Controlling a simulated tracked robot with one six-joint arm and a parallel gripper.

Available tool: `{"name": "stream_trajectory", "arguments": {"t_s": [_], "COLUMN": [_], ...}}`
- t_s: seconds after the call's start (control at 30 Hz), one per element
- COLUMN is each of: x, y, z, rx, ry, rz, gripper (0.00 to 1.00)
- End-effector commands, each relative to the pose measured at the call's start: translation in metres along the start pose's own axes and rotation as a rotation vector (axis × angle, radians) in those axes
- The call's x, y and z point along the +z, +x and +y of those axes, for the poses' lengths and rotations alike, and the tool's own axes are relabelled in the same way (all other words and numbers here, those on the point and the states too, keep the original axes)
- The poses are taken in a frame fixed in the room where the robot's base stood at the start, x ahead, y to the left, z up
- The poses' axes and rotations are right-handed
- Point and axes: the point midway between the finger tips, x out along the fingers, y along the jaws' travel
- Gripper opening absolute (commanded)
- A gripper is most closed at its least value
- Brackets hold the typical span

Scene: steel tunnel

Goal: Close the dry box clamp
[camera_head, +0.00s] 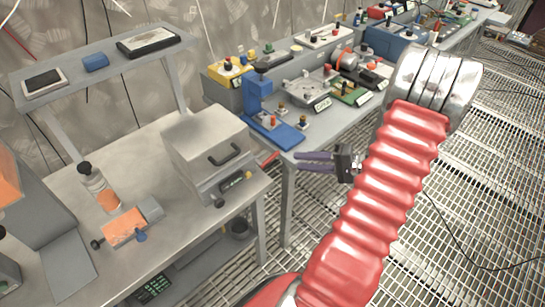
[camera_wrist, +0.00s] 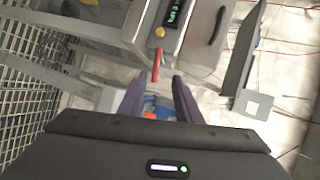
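The dry box (camera_head: 205,137) is a grey metal box with a dark handle and a small display, on the near table at left in the head view. The box front (camera_wrist: 198,47) with its green-lit display also shows in the wrist view. A red lever, seemingly the clamp (camera_head: 269,159), sticks out at its right side. In the wrist view the red lever (camera_wrist: 156,64) lies just beyond the gap between my fingertips, beside a yellow knob. My gripper (camera_head: 298,162) has purple fingers pointing left towards the lever. The fingers (camera_wrist: 158,81) are apart and empty.
The grey table (camera_head: 170,255) holds a bottle (camera_head: 99,186) and an orange-topped block (camera_head: 124,227). A shelf (camera_head: 105,70) stands behind. A blue press (camera_head: 270,118) and other devices crowd the second table, close behind my gripper. The grating floor (camera_head: 470,195) is open at right.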

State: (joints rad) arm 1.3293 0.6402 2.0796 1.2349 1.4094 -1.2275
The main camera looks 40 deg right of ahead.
Motion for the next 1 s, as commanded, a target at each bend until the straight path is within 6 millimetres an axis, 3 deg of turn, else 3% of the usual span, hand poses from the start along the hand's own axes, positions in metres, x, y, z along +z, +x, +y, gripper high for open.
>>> {"name": "stream_trajectory", "arguments": {"t_s": [0.17, 0.57, 0.77, 1.0], "x": [-0.01, -0.011, -0.011, -0.013], "y": [-0.013, -0.011, 0.005, 0.039], "z": [0.013, 0.013, 0.013, 0.011], "rx": [-0.031, -0.031, -0.03, -0.03], "ry": [0.006, 0.005, 0.005, 0.006], "rz": [0.059, 0.059, 0.056, 0.055], "gripper": [0.31, 0.31, 0.31, 0.31]}}
